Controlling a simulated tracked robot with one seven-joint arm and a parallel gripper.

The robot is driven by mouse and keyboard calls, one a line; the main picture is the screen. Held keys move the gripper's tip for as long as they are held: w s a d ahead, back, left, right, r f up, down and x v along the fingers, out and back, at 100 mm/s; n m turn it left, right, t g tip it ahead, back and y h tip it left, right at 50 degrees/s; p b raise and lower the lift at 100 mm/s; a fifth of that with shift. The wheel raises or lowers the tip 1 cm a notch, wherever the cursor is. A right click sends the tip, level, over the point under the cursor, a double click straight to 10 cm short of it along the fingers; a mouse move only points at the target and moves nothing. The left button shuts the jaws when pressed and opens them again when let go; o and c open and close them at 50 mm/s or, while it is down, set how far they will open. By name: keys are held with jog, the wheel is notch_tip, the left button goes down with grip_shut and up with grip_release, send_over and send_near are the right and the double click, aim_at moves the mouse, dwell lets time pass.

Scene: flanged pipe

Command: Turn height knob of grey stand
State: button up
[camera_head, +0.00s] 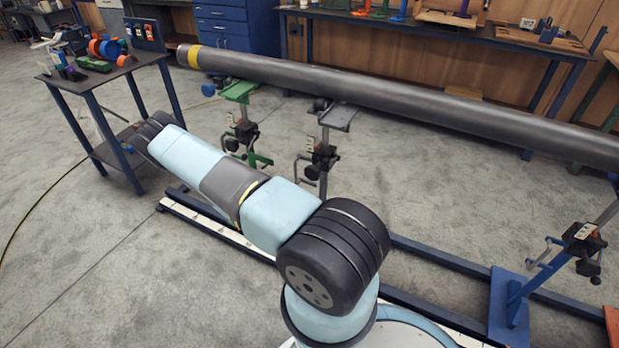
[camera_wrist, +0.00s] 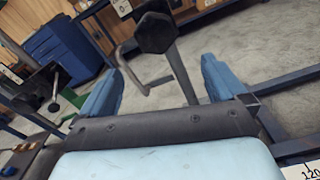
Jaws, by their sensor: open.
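The grey stand (camera_head: 341,114) stands under the long pipe in the head view, with a grey top plate and a black clamp block. Its dark height knob (camera_head: 312,172) sits low on the block, near a bent crank handle. In the wrist view a black knob (camera_wrist: 156,33) appears at the top centre, in front of a grey post, with a bent grey handle (camera_wrist: 127,70) to its left. My gripper (camera_wrist: 163,66) is open, its two blue fingers wide apart. The knob lies beyond the fingertips, and nothing is held. In the head view the gripper is hidden behind my arm.
The long dark pipe (camera_head: 400,94) crosses above the stands. A green stand (camera_head: 239,92) is left of the grey one, and a blue stand (camera_head: 513,291) is at right. A tool table (camera_head: 88,80) stands at left. Blue floor rails (camera_head: 440,258) run below.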

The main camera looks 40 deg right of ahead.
aim_at(314, 171)
jog(key=w+d+n, duration=0.1)
jog(key=w+d, duration=0.1)
jog(key=d, duration=0.2)
jog(key=w+d+n, duration=0.1)
jog(key=w+d, duration=0.1)
jog(key=d, duration=0.3)
jog(key=w+d+n, duration=0.2)
jog(key=d, duration=0.2)
jog(key=shift+d+r, duration=0.2)
jog(key=shift+r, duration=0.2)
jog(key=c, duration=1)
jog(key=m, duration=0.5)
jog(key=shift+a, duration=0.1)
